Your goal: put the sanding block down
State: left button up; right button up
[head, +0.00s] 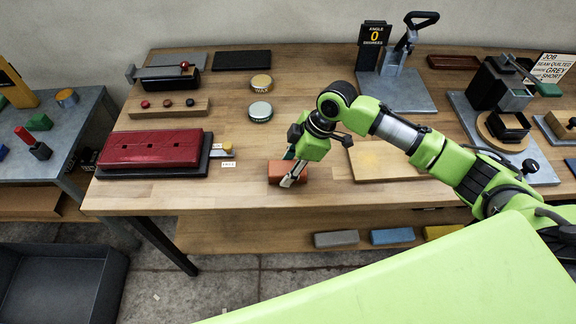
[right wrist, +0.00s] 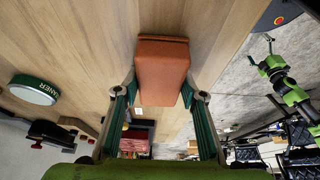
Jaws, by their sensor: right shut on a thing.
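The sanding block is an orange-brown block (head: 289,171) near the front edge of the wooden bench. My right gripper (head: 291,178) comes down over it from above and is shut on it. In the right wrist view the sanding block (right wrist: 162,68) sits between the two fingertips (right wrist: 163,88), with wood behind it. I cannot tell whether its underside touches the bench top. My left gripper does not show in the head view.
A red pad on a black tray (head: 101,174) lies to the left. Round tins, one of them green-labelled (head: 260,111), stand behind. A pale wooden board (head: 385,163) lies close on the right. Grey, blue and yellow blocks (head: 393,236) sit on the lower shelf. Bare bench top surrounds the block.

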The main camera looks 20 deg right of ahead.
jog(key=shift+s+f, duration=0.25)
jog(key=shift+f, duration=0.35)
jog(key=o, duration=1)
jog(key=shift+f, duration=0.2)
jog(key=shift+r, duration=0.25)
jog(key=v, duration=0.4)
jog(key=b+v, duration=0.1)
jog(key=v, duration=0.8)
jog(key=shift+w+a+r, duration=0.1)
jog(key=shift+w+a, duration=0.15)
jog(key=shift+w, duration=0.1)
